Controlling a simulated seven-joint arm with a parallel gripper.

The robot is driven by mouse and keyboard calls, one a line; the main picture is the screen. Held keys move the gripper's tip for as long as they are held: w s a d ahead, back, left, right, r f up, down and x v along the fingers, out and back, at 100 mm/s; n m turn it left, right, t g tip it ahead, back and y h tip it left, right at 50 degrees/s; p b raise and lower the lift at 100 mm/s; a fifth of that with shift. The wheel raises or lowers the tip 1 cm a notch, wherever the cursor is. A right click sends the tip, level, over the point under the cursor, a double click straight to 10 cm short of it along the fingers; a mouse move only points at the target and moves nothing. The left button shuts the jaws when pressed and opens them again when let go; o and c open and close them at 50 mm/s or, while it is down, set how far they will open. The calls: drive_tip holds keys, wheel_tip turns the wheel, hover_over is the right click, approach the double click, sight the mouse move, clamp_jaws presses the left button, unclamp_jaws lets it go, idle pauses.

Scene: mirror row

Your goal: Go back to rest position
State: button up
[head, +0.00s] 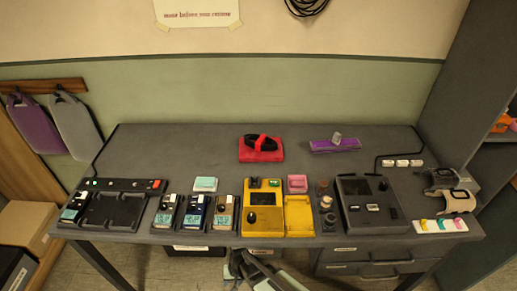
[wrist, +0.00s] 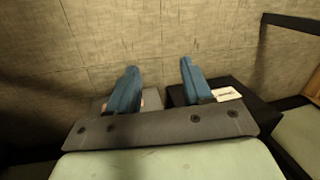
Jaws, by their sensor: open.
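My gripper (wrist: 158,70) shows two blue fingers spread apart in the wrist view, with nothing between them. Tiled floor lies beyond the fingertips. In the head view, part of my arm shows at the bottom middle, below the front edge of the grey table (head: 215,140). It is clear of the things on the table top.
The table carries a yellow device (head: 264,222), a dark device (head: 368,208), a black tray (head: 112,212), several small meters, a red pad (head: 261,155) with a black coil, and a purple pad (head: 335,146). Drawers (head: 370,255) hang under the right side. The table's back middle is mostly clear.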

drive_tip(key=s+d+r+g, duration=0.1)
drive_tip(key=s+d+g, duration=0.1)
drive_tip(key=s+d, duration=0.4)
drive_tip(key=s+d+r+m+g+h, duration=0.1)
drive_tip(key=s+d, duration=0.5)
drive_tip(key=d, duration=0.6)
drive_tip(key=s+d+r+g+h, duration=0.1)
drive_tip(key=s+d+r+g, duration=0.1)
drive_tip(key=s+d, duration=0.4)
drive_tip(key=d, duration=0.4)
drive_tip(key=shift+s+r+m+g, duration=0.15)
drive_tip(key=shift+m+g, duration=0.15)
drive_tip(key=shift+g, duration=0.1)
